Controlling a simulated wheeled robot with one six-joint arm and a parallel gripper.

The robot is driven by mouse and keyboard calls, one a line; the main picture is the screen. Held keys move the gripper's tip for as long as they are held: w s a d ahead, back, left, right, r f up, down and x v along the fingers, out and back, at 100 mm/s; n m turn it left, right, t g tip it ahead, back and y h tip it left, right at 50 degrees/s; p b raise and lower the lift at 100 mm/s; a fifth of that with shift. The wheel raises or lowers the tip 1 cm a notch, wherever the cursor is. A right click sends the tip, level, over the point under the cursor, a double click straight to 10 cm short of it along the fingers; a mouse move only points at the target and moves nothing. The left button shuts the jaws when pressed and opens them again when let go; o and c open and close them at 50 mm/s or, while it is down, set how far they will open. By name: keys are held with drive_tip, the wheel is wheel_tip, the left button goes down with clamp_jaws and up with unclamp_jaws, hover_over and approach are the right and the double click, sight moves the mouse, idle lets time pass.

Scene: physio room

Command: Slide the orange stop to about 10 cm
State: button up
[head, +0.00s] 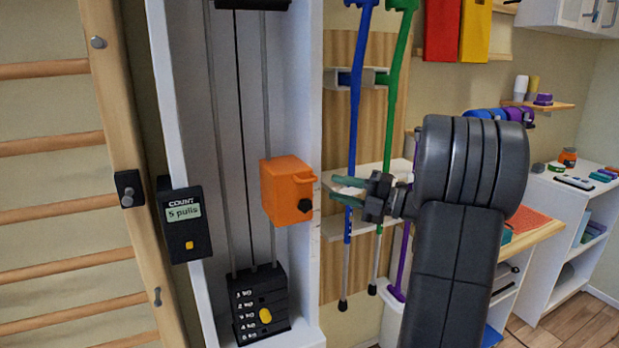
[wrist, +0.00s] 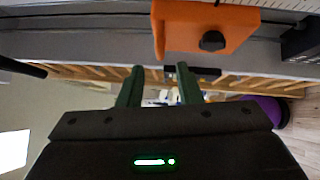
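The orange stop (head: 287,190) is a block with a black knob, mounted on a rod of the white pulley column at mid height. It also shows at the top of the wrist view (wrist: 205,28), with a pale ruled scale strip along the column edge beside it. The scale's numbers are too small to read. My gripper (head: 348,190) is just right of the stop in the head view, with its green fingers pointing at the column. In the wrist view its two fingers (wrist: 158,88) are apart with nothing between them. They do not touch the stop.
A weight stack (head: 259,305) with a yellow pin stands below the stop. A black counter box (head: 184,222) reading 5 pulls is on the column's left. Blue (head: 356,110) and green (head: 396,90) crutches hang behind my gripper, near a small white shelf. Wooden wall bars (head: 50,140) are at left.

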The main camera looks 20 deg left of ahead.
sight(309, 181)
drive_tip(key=a, duration=0.5)
drive_tip(key=a+r+p, duration=0.1)
drive_tip(key=a, duration=0.2)
drive_tip(key=shift+s, duration=0.35)
clamp_jaws()
